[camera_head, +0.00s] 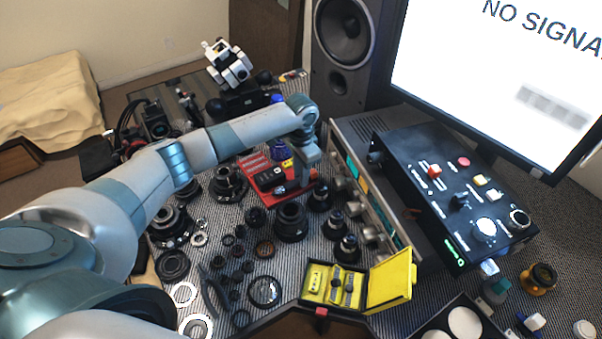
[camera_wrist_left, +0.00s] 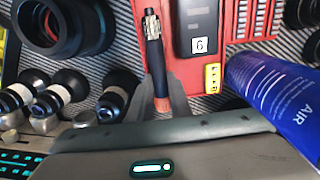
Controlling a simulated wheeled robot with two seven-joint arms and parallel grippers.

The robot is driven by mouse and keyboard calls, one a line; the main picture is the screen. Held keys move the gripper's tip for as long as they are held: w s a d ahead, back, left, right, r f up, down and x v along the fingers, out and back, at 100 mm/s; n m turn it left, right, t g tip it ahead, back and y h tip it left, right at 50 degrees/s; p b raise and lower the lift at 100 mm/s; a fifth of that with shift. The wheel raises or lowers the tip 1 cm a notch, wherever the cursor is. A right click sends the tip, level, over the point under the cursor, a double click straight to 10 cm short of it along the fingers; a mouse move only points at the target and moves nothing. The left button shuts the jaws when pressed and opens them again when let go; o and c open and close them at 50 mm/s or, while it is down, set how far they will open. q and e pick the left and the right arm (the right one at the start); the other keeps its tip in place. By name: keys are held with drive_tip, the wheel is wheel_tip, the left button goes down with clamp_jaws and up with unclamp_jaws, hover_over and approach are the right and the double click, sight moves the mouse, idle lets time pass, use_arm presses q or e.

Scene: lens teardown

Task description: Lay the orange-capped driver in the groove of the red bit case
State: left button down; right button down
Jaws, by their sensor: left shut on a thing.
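The red bit case (camera_head: 262,190) lies on the striped mat below my left gripper. It also shows in the left wrist view (camera_wrist_left: 228,48), with rows of bits and a black numbered box on it. My left gripper (camera_wrist_left: 160,90) is shut on the orange-capped driver (camera_wrist_left: 156,68), with its orange end between the fingers and its dark shaft and metal tip pointing away over the left strip of the case. I cannot tell whether the driver touches the case or is just above it. My right gripper is not in view.
A blue can (camera_wrist_left: 272,95) stands close to the case. Lens barrels (camera_head: 291,218) and rings crowd the mat around it. A grey equipment rack (camera_head: 372,205) stands close on the right. An open yellow case (camera_head: 388,285) lies at the front.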

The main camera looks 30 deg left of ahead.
use_arm(q)
drive_tip(key=c, duration=1.6)
unclamp_jaws()
